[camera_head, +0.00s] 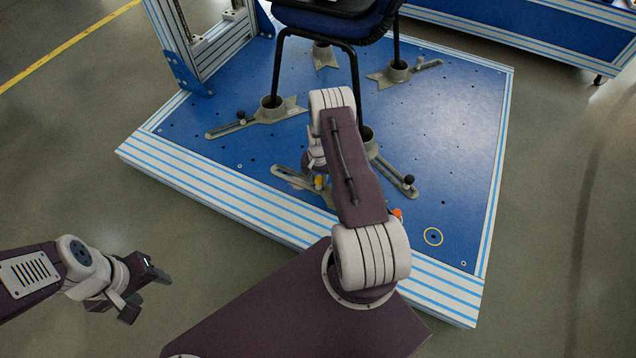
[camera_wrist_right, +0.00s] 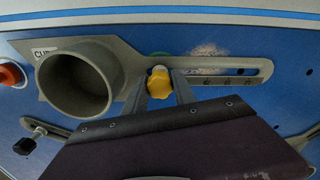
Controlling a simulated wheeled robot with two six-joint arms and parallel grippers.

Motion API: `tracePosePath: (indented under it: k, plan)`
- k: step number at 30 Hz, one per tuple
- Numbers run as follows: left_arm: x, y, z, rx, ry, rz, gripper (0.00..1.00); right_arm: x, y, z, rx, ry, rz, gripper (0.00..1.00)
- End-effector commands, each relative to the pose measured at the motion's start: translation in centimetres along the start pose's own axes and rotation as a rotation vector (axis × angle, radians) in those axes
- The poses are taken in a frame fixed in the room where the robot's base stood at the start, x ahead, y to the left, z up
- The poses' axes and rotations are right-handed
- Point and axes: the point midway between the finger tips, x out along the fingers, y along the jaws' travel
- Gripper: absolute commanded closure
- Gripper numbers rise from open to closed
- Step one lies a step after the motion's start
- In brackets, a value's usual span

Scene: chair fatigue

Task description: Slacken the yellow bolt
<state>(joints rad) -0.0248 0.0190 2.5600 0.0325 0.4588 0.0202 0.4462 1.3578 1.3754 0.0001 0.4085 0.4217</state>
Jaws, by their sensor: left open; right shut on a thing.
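The yellow bolt (camera_wrist_right: 159,82) sits in the slotted grey clamp plate (camera_wrist_right: 205,68), and its yellow knob also shows in the head view (camera_head: 319,183). My right gripper (camera_wrist_right: 160,92) is shut on the yellow bolt, with a finger on each side of the knob. In the head view my right arm hides most of that gripper and part of the clamp. The clamp's round cup (camera_wrist_right: 75,85) looks empty in the wrist view. My left gripper (camera_head: 146,290) is open and empty, above the floor left of the platform and away from the bolt.
A chair (camera_head: 335,22) stands on the blue platform (camera_head: 450,130), its legs in grey cup clamps with black knobs. An orange knob (camera_head: 397,213) is right of my right arm. A yellow ring (camera_head: 433,236) marks the platform's near right. Floor is clear at left.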

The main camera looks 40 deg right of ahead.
Motion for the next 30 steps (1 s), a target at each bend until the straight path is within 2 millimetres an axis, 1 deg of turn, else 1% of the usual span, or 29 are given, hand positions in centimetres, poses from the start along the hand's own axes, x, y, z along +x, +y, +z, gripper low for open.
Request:
tracePosePath:
  k: [1, 3, 11, 15, 18, 24, 25, 27, 30]
  plan:
    - [-0.11, 0.0, -0.01, 0.0, 0.0, 0.0, 0.47, -0.05, 0.01, 0.02, -0.061, 0.0, 0.0, 1.0]
    - [-0.12, 0.0, -0.01, 0.0, 0.0, 0.0, 0.47, -0.03, 0.0, 0.01, -0.118, 0.0, 0.0, 1.0]
    - [-0.12, 0.0, -0.01, 0.0, 0.0, 0.0, 0.47, -0.01, 0.0, 0.01, -0.144, 0.0, 0.0, 1.0]
    - [-0.31, 0.01, -0.03, 0.0, 0.0, 0.0, 0.47, -0.06, 0.0, 0.01, -0.358, 0.0, 0.0, 1.0]
    - [-0.34, 0.01, -0.03, 0.0, 0.0, 0.0, 0.47, -0.03, 0.0, 0.0, -0.463, 0.0, 0.0, 1.0]
    - [-0.32, 0.0, -0.03, 0.0, 0.0, 0.0, 0.47, 0.0, 0.0, 0.0, -0.478, 0.0, 0.0, 1.0]
    - [-0.32, 0.01, -0.03, 0.0, 0.0, 0.0, 0.47, 0.0, 0.0, 0.0, -0.478, 0.0, 0.0, 0.63]
    - [-0.32, 0.01, -0.03, 0.0, 0.0, 0.0, 0.47, 0.0, 0.0, 0.0, -0.477, 0.0, 0.0, 0.47]
    - [-0.32, 0.01, -0.03, 0.0, 0.0, 0.0, 0.47, 0.0, 0.0, 0.0, -0.477, 0.0, 0.0, 0.47]
